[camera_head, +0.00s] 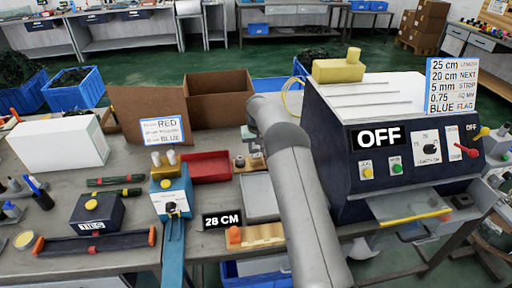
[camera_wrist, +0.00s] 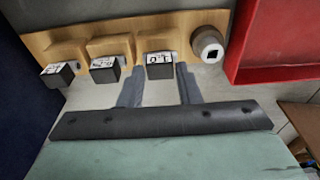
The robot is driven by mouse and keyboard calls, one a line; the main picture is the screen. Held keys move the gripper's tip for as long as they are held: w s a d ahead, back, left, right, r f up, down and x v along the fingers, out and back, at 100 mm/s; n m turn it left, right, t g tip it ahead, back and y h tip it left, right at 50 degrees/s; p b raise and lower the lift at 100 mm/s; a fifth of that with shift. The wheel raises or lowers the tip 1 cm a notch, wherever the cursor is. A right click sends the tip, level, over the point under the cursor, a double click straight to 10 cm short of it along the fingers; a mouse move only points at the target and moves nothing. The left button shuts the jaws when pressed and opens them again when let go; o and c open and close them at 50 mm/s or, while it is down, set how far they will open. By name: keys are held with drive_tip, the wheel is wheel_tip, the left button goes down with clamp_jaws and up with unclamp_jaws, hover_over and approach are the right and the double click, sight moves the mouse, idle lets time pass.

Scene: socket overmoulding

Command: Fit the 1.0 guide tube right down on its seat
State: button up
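In the wrist view a wooden rack (camera_wrist: 75,40) holds several pieces in a row. A small black block (camera_wrist: 159,71) with a white label that appears to read 1.0, upside down, sits at the wooden rack. My gripper (camera_wrist: 158,80) is open, its two grey fingers apart at either side of this block, with a gap showing. I cannot tell which part is the seat.
Two more labelled black blocks (camera_wrist: 104,69) (camera_wrist: 56,75) stand to the left on the rack. A red tray (camera_wrist: 272,45) is close on the right, also in the head view (camera_head: 207,167). A dark machine marked OFF (camera_head: 400,185) stands right of my arm.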

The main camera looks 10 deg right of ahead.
drive_tip(key=o, duration=0.3)
drive_tip(key=shift+r, duration=0.1)
drive_tip(key=s+r, duration=0.1)
drive_tip(key=r, duration=0.4)
drive_tip(key=r+b, duration=0.1)
drive_tip(key=r, duration=0.5)
drive_tip(key=s+r, duration=0.1)
drive_tip(key=r, duration=0.5)
drive_tip(key=shift+s+r+b, duration=0.1)
drive_tip(key=shift+s+b, duration=0.2)
drive_tip(key=shift+b, duration=0.05)
